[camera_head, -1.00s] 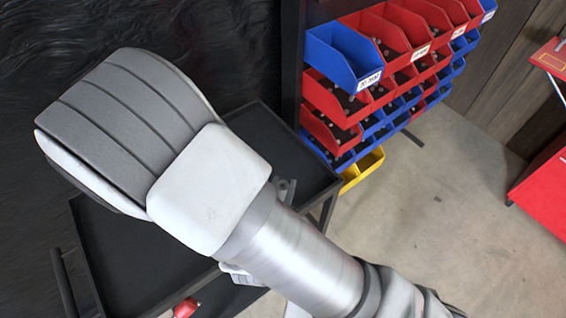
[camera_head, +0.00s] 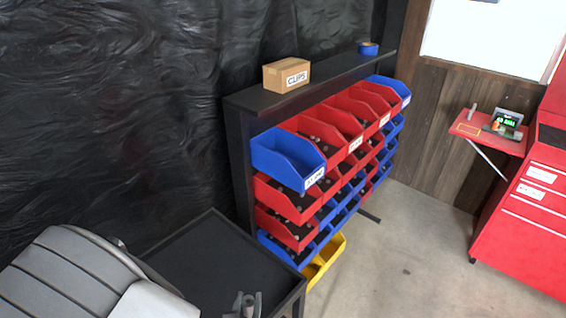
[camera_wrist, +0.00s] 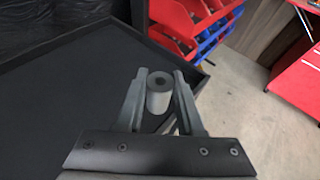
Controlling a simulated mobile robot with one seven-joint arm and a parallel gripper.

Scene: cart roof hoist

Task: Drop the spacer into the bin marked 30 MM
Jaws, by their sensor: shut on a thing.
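The spacer (camera_wrist: 157,102) is a short grey cylinder with a dark hole in its end. In the wrist view it sits between the two fingers of my gripper (camera_wrist: 160,75), which is shut on it. In the head view my gripper (camera_head: 248,303) shows small at the bottom edge, over the black tray cart. The labelled top row of bins is up and to the right of it: a blue bin (camera_head: 285,160) nearest, red bins (camera_head: 335,122) behind, and another blue bin (camera_head: 390,88) at the far end. Their labels are too small to read surely, so I cannot tell which says 30 MM.
A black tray cart (camera_head: 205,255) stands below my gripper, beside the bin rack. The rack's shelf (camera_head: 330,78) carries a cardboard box (camera_head: 286,74) marked CLIPS and a blue roll (camera_head: 368,48). A yellow bin (camera_head: 325,262) sits lowest. A red cabinet (camera_head: 520,215) stands right, beyond clear floor.

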